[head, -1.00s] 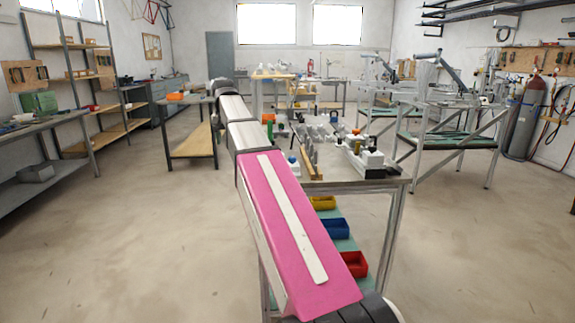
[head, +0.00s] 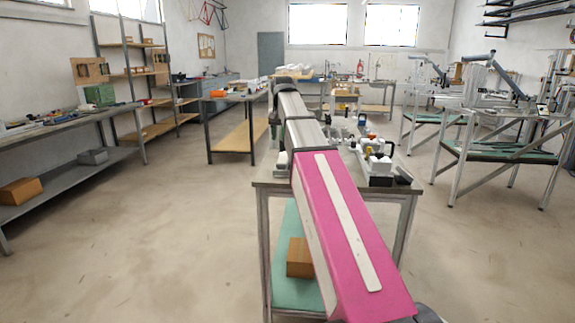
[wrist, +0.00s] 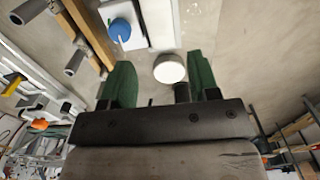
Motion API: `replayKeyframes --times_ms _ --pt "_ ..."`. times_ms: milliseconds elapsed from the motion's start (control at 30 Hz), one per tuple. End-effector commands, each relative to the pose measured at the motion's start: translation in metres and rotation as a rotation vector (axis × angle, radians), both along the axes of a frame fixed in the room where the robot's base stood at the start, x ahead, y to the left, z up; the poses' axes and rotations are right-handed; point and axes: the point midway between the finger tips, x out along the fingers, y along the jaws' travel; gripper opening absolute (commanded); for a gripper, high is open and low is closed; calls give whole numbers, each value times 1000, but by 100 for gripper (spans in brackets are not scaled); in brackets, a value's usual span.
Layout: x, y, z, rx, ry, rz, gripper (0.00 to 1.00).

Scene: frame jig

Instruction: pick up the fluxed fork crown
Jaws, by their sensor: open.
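My gripper (wrist: 160,74) shows in the wrist view, with two green fingers apart and nothing held between them. A round white-topped piece (wrist: 170,68) appears between the fingers, beyond them; I cannot tell what it is. A wooden rack (wrist: 88,32) with grey tube ends (wrist: 76,62) is at the upper left. A blue round-topped item (wrist: 119,29) on a white block is just right of it. I cannot make out the fluxed fork crown for certain in either view. In the head view my arm hides my gripper and part of the bench (head: 268,183).
White and black fixtures (head: 376,160) crowd the bench's right part. A brown box (head: 299,257) is on its lower shelf. Metal jig stands (head: 500,150) are at right, a wooden-shelved table (head: 238,140) behind left, and a grey workbench (head: 70,125) far left. Open floor lies between.

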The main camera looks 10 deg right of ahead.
Motion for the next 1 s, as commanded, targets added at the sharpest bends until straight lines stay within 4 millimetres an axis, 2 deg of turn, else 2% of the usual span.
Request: replayKeyframes --times_ms 200,467,800,1000 --pt "-1 0 -32 -1 1 0 55" --pt "1 -1 -48 0 0 0 55" --pt "3 -2 -89 0 1 0 55" --pt "4 -2 -94 0 -1 0 55"
